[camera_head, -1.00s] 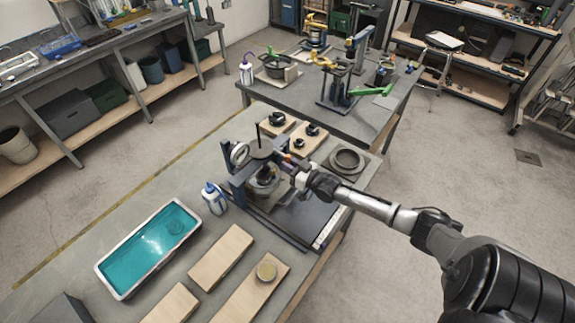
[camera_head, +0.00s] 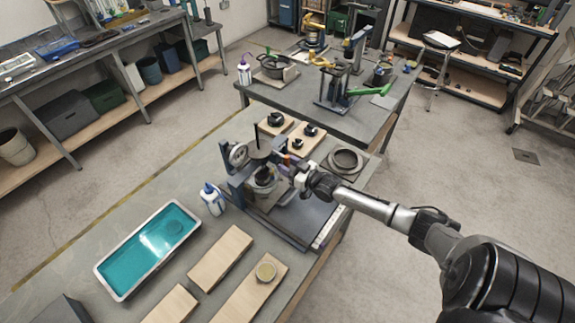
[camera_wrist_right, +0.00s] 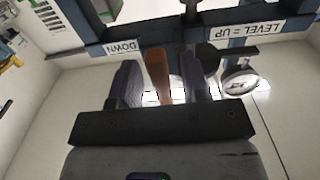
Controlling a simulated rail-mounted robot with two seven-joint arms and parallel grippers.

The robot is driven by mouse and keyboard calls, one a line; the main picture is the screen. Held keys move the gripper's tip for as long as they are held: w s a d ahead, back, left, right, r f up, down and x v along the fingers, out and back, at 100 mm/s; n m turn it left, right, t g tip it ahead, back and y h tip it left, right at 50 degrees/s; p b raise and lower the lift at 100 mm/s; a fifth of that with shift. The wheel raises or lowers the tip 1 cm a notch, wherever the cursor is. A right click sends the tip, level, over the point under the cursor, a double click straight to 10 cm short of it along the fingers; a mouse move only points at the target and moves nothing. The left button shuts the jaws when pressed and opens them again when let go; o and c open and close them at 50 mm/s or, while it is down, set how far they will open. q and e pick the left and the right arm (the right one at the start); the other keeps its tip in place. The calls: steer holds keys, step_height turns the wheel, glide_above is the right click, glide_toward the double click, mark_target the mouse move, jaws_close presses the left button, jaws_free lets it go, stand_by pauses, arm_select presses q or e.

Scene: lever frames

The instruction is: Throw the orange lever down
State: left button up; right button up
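The orange lever (camera_wrist_right: 158,76) shows in the right wrist view, between the two fingers of my right gripper (camera_wrist_right: 160,84). A gap shows on each side of the lever, so the fingers are open around it, not clamped. A sign reading DOWN (camera_wrist_right: 122,46) and a sign reading LEVEL = UP (camera_wrist_right: 248,31) appear upside down on the blue frame behind. In the head view my right gripper (camera_head: 291,170) is at the right side of the blue press-like fixture (camera_head: 240,195); the lever is mostly hidden there. My left gripper is in neither view.
The fixture stands on the grey bench, with a white bottle (camera_head: 213,199) to its left and a dark round ring (camera_head: 346,160) to its right. A tray of teal liquid (camera_head: 105,268) and wooden boards (camera_head: 222,256) lie in front. Another bench stands behind.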

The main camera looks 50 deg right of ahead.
steer(key=s, duration=1.4)
steer(key=shift+w, duration=0.1)
stand_by(0.7)
